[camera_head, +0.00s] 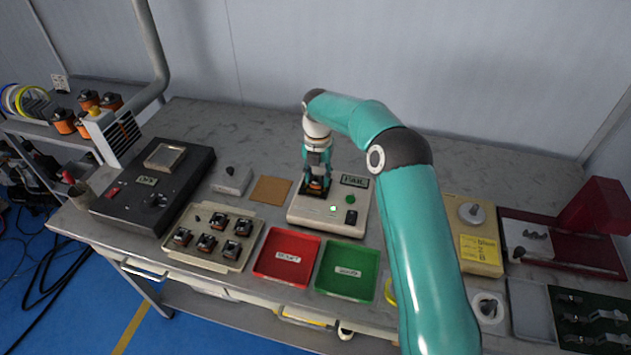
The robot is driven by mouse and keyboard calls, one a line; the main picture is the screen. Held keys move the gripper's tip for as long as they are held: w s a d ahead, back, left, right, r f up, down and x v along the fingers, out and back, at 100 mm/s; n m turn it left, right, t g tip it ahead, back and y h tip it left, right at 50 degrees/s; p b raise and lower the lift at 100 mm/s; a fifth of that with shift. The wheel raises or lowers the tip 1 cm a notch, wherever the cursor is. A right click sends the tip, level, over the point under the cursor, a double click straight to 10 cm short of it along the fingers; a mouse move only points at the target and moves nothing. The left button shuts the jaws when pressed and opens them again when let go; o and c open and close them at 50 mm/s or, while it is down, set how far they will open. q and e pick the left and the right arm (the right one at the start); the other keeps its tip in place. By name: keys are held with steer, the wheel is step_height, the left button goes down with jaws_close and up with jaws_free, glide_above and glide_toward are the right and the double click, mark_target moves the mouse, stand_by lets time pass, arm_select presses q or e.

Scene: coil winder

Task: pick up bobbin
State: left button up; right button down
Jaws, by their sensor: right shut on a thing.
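My right gripper (316,178) reaches down over the left part of a pale tester box (312,216). It is shut on a small orange and black bobbin (317,184), which the fingers partly hide. I cannot tell whether the bobbin still touches its seat on the box. The box's small display (354,181) seems to read FAIL, and a green light (350,199) shows below it. Several more dark and orange bobbins stand in a beige tray (234,262) to the left. My left gripper is not in view.
A red tray (268,271) and a green tray (371,262) lie in front of the tester. A brown pad (270,190) and a grey block (231,181) lie to its left. A black machine (200,168) stands farther left. A yellow-labelled box (455,236) stands to the right.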

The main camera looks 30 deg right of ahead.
steer(key=shift+r, duration=0.6)
step_height(320, 180, up, 10)
step_height(320, 180, up, 9)
steer(key=p, duration=0.4)
glide_above(317, 176)
steer(key=shift+d+f, duration=0.1)
steer(key=shift+f, duration=0.05)
